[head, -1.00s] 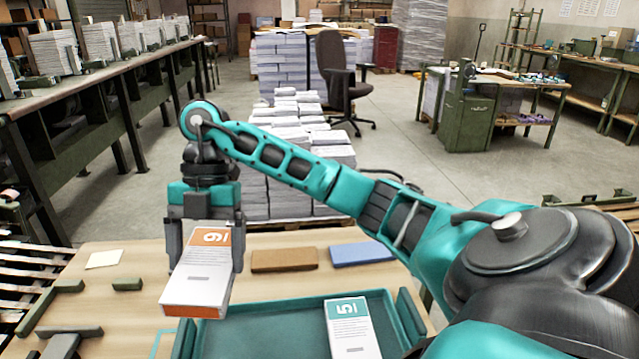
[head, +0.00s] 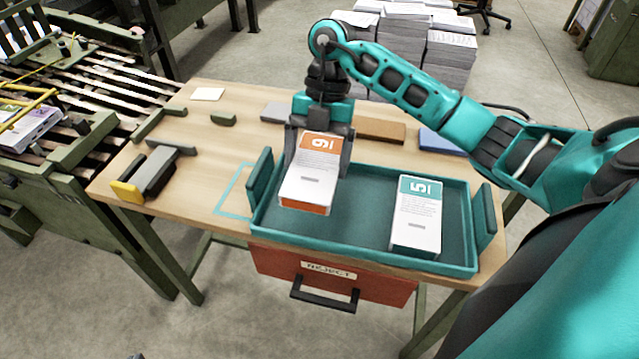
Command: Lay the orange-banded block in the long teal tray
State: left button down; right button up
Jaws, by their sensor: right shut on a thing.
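The orange-banded block (head: 309,179) is white with an orange band marked with a number and an orange lower edge. My right gripper (head: 318,150) is shut on it and holds it over the left part of the long teal tray (head: 345,245). Whether the block touches the tray floor I cannot tell. A white block with a teal band marked 5 (head: 416,215) lies in the right part of the tray. The tray floor between the two blocks is bare. My left gripper is not in view.
Brown (head: 380,131) and blue (head: 440,140) flat pieces lie behind the tray. A teal outline (head: 232,192) marks the table left of it. A red reject drawer (head: 330,274) hangs below. Green guides and a yellow-ended clamp (head: 150,172) stand at the left.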

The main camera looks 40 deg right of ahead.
aim_at(319, 157)
notch_tip(319, 157, down, 4)
jog(key=shift+r, duration=0.1)
notch_tip(319, 157, down, 4)
jog(key=shift+r+b, duration=0.15)
jog(key=shift+b, duration=0.45)
jog(key=o, duration=1.3)
jog(key=shift+r, duration=0.1)
jog(key=p+v, duration=0.1)
jog(key=v, duration=1.1)
jog(key=shift+p, duration=0.4)
